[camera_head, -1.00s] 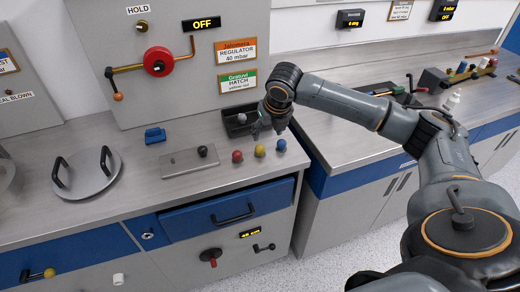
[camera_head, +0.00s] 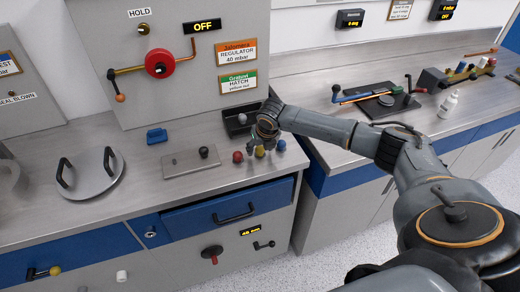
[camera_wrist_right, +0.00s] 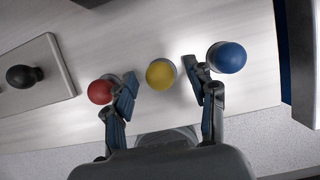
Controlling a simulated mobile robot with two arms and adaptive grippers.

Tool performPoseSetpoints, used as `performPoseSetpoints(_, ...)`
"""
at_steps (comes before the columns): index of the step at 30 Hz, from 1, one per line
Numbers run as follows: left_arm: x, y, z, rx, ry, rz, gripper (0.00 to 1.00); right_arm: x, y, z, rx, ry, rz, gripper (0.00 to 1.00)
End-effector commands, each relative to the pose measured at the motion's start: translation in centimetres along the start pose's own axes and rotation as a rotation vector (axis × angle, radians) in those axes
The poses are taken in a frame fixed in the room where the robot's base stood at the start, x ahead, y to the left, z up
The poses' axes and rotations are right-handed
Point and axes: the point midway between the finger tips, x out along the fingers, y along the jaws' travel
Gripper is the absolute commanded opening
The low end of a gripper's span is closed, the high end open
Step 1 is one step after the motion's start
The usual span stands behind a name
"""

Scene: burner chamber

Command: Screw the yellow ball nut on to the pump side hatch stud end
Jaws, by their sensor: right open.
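The yellow ball nut (camera_head: 260,152) stands on the steel counter between a red ball nut (camera_head: 238,156) and a blue ball nut (camera_head: 281,145). My right gripper (camera_head: 263,146) is open and points down over the yellow nut. In the right wrist view, the yellow nut (camera_wrist_right: 161,74) lies between the open fingers (camera_wrist_right: 160,82), with a gap on each side. The left finger is close to the red nut (camera_wrist_right: 100,91) and the right finger is close to the blue nut (camera_wrist_right: 229,56). I cannot make out the pump side hatch stud end. My left gripper is not in view.
A flat plate with a black knob (camera_head: 189,163) lies left of the nuts. A round lid with two handles (camera_head: 92,175) lies farther left. A dark tray (camera_head: 238,121) stands behind the nuts. A panel with a "HATCH" label (camera_head: 238,83) rises behind the counter.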

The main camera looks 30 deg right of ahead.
Motion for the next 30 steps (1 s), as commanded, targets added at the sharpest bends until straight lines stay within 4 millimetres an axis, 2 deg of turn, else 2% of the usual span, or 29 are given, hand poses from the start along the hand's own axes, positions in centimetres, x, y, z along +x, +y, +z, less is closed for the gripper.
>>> performPoseSetpoints(3,0.0,0.0,0.0,0.000,0.000,0.000,0.55,0.0,0.0,0.0,0.000,0.000,0.000,0.54)
performPoseSetpoints(10,0.0,0.0,0.0,0.000,0.001,0.000,0.55,0.0,0.0,0.0,0.000,0.000,0.000,0.08)
performPoseSetpoints(23,0.4,0.0,0.0,-0.001,0.001,0.000,0.55,-0.5,0.0,0.2,0.001,-0.001,0.000,0.07)
performPoseSetpoints(26,0.9,0.0,0.1,-0.001,0.001,0.000,0.55,-1.2,0.1,0.6,0.000,-0.003,0.002,0.07)
performPoseSetpoints(30,1.8,0.0,0.2,-0.001,0.000,0.000,0.55,-3.5,0.4,1.2,-0.002,-0.004,0.003,0.07)
